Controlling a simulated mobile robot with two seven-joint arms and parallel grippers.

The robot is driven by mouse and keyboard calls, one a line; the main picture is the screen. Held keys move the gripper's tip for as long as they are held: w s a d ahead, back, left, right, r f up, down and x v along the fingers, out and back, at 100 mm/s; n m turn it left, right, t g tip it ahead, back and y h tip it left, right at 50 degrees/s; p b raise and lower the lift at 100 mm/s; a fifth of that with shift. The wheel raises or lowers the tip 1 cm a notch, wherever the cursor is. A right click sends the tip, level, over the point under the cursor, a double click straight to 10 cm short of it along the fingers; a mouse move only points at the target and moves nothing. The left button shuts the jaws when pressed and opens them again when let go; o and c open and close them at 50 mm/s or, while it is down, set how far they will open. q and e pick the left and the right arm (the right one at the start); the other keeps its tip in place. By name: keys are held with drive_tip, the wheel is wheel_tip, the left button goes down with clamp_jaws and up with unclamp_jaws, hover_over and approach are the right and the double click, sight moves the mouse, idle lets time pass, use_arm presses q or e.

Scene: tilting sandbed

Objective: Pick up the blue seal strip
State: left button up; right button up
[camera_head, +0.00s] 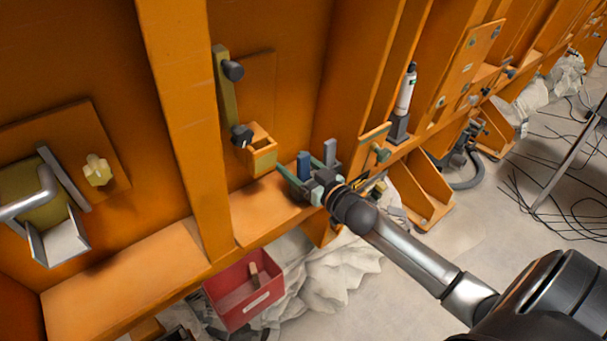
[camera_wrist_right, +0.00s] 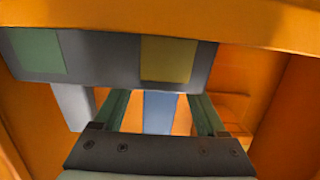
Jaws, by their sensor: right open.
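The blue seal strip (camera_head: 304,165) stands upright on the orange ledge, beside a grey strip (camera_head: 330,152). My right gripper (camera_head: 300,175) reaches in from the right with its greenish fingers open around the blue strip. In the right wrist view the blue strip (camera_wrist_right: 159,112) shows between the two fingers (camera_wrist_right: 158,108), with a gap on each side. The grey strip (camera_wrist_right: 75,106) is outside the fingers on the left there. The lower part of the blue strip is hidden by the gripper body. My left gripper is not in view.
A grey bar with green and yellow patches (camera_wrist_right: 105,58) crosses close above the fingers in the wrist view. An open orange box (camera_head: 262,158) hangs on the wall left of the gripper. A red bin (camera_head: 240,290) stands below the ledge. A white-bodied tube (camera_head: 405,92) stands to the right.

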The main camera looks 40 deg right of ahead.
drive_tip(key=shift+w, duration=0.15)
clamp_jaws()
idle(0.5)
